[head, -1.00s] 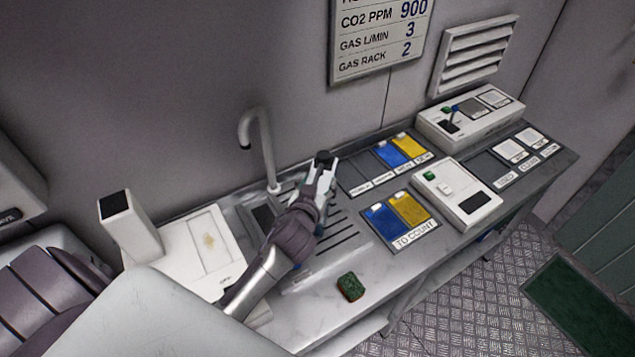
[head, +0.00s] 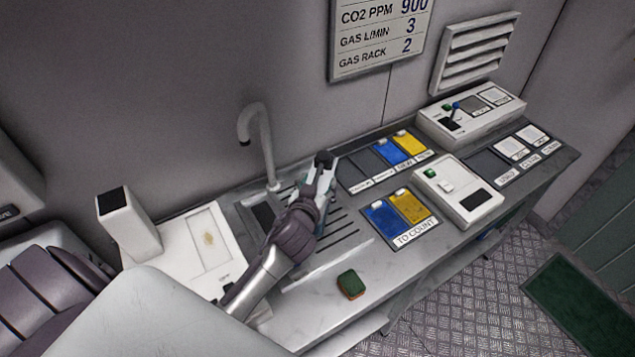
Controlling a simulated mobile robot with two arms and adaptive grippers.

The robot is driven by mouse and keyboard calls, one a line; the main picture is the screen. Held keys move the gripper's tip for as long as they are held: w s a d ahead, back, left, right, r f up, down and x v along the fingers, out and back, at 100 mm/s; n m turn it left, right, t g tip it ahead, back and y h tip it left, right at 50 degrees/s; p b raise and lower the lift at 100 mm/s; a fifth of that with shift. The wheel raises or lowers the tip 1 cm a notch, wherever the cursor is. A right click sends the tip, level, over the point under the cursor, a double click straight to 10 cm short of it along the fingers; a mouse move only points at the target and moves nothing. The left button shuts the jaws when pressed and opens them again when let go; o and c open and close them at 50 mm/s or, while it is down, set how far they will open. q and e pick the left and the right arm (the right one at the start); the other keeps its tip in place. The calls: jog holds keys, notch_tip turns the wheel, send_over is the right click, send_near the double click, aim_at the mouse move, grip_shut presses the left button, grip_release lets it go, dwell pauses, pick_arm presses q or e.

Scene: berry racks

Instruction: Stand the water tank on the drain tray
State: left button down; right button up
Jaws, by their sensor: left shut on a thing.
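My left gripper (head: 322,178) is over the drain tray (head: 337,242), the slotted grey area right of the sink. It is shut on the water tank (head: 329,196), of which only a small pale, bluish part shows beside the fingers. The gripper and wrist hide most of the tank. I cannot tell whether its base touches the tray. My right gripper is not in view.
A tap (head: 259,146) rises behind the sink. A green sponge (head: 350,284) lies at the counter's front. A white machine (head: 199,247) stands left. Blue and yellow cards (head: 398,218) and a white box (head: 458,191) are to the right.

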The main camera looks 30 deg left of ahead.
pick_arm(q)
jog(key=shift+c, duration=0.9)
grip_release()
jog(key=shift+r, duration=0.1)
jog(key=shift+s+f, duration=0.1)
jog(key=shift+f, duration=0.15)
jog(key=v, duration=1.2)
jog(key=shift+r, duration=0.2)
jog(key=shift+d, duration=0.1)
